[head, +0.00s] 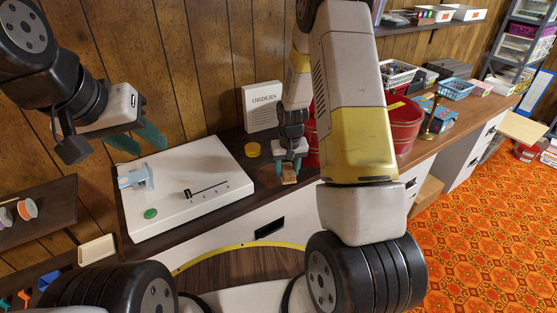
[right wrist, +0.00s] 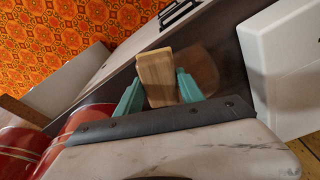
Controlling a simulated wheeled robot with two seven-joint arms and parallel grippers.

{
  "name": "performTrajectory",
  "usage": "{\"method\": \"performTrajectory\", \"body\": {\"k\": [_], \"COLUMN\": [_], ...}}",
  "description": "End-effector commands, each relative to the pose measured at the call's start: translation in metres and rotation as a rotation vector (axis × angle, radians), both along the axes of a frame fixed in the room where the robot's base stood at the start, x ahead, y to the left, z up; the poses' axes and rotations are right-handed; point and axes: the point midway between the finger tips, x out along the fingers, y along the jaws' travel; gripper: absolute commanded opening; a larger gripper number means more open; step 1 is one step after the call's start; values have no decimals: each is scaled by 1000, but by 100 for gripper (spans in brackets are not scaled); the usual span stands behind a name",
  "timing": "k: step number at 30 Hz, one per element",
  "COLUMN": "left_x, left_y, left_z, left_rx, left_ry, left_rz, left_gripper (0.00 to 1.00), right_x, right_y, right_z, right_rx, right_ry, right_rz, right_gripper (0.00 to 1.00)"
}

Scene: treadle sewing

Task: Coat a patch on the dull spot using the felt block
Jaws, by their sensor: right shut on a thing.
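My right gripper (head: 288,170) is shut on the felt block (head: 289,179), low over the dark wooden counter beside the white machine. In the right wrist view the block (right wrist: 157,77) is a tan, wood-coloured piece between the teal fingers (right wrist: 158,95). Its underside is hidden, and I cannot tell whether it touches the counter. A paler brown round patch, apparently the dull spot (right wrist: 203,72), shows on the counter just right of the block, partly behind a finger. My left gripper (head: 140,142) is open and empty, raised above the white machine's back left.
The white machine (head: 215,180) fills the counter's left. Red containers (head: 403,124) stand behind my right arm. Baskets and boxes line the counter farther right.

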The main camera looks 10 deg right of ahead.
Motion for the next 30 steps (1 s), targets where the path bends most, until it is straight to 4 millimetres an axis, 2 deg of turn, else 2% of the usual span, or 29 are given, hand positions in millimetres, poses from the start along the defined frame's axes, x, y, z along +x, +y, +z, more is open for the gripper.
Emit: {"method": "performTrajectory", "body": {"k": [18,30], "left_x": [0,0], "left_y": [0,0], "left_z": [0,0], "left_rx": [0,0], "left_ry": [-1,-1], "left_rz": [0,0], "left_gripper": [36,36], "right_x": [4,4], "right_y": [-2,-2], "right_z": [54,58], "right_rx": [0,0], "right_ry": [1,3], "right_rz": [0,0], "right_gripper": [7,7]}}
